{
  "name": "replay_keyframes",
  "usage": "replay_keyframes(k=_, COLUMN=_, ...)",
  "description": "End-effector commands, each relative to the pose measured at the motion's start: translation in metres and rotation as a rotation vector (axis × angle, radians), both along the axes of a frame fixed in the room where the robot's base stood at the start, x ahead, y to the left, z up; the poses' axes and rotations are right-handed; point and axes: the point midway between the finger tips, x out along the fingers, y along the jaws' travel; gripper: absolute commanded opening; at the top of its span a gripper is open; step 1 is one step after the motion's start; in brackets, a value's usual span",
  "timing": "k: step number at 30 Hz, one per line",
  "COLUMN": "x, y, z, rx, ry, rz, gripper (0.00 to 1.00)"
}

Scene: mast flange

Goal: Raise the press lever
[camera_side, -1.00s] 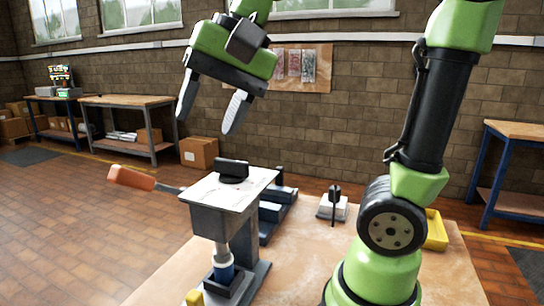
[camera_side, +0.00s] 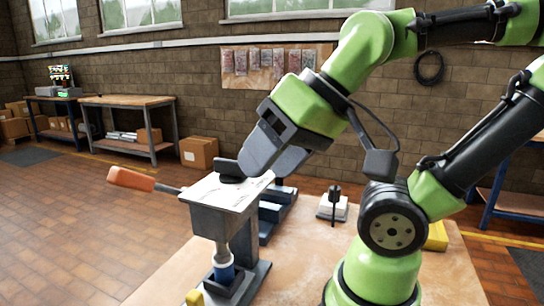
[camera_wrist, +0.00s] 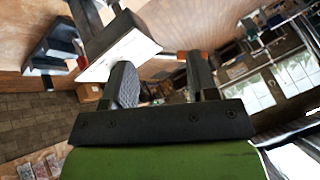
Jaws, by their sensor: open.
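The press (camera_side: 222,228) stands on the bench, with a pale top plate and a black knob on top. Its lever, with an orange handle (camera_side: 131,179), sticks out to the left, nearly level with its outer end slightly higher. My gripper (camera_side: 266,168) is open and empty, just behind and right of the press top. The handle is well to its left, with a clear gap. In the wrist view the press's white plate (camera_wrist: 120,54) is beside the left finger. An orange patch, likely the handle (camera_wrist: 182,55), shows beside the right finger, partly hidden.
A blue-grey fixture (camera_side: 272,218) stands behind the press. The space around the handle is open.

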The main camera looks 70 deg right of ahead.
Motion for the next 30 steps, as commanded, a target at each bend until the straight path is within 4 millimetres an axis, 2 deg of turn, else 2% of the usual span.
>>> replay_keyframes(k=10, x=0.001, y=0.000, z=0.001, rx=0.003, ry=0.003, rz=-0.004, gripper=0.53)
replay_keyframes(k=14, x=0.011, y=0.001, z=0.011, rx=0.038, ry=0.049, rz=-0.041, gripper=0.53)
replay_keyframes(k=17, x=0.031, y=0.002, z=0.027, rx=0.100, ry=0.131, rz=-0.117, gripper=0.53)
replay_keyframes(k=22, x=0.081, y=0.002, z=0.052, rx=0.237, ry=0.328, rz=-0.318, gripper=0.53)
replay_keyframes(k=26, x=0.122, y=0.002, z=0.060, rx=0.332, ry=0.480, rz=-0.492, gripper=0.53)
replay_keyframes(k=30, x=0.163, y=0.001, z=0.057, rx=0.424, ry=0.638, rz=-0.692, gripper=0.53)
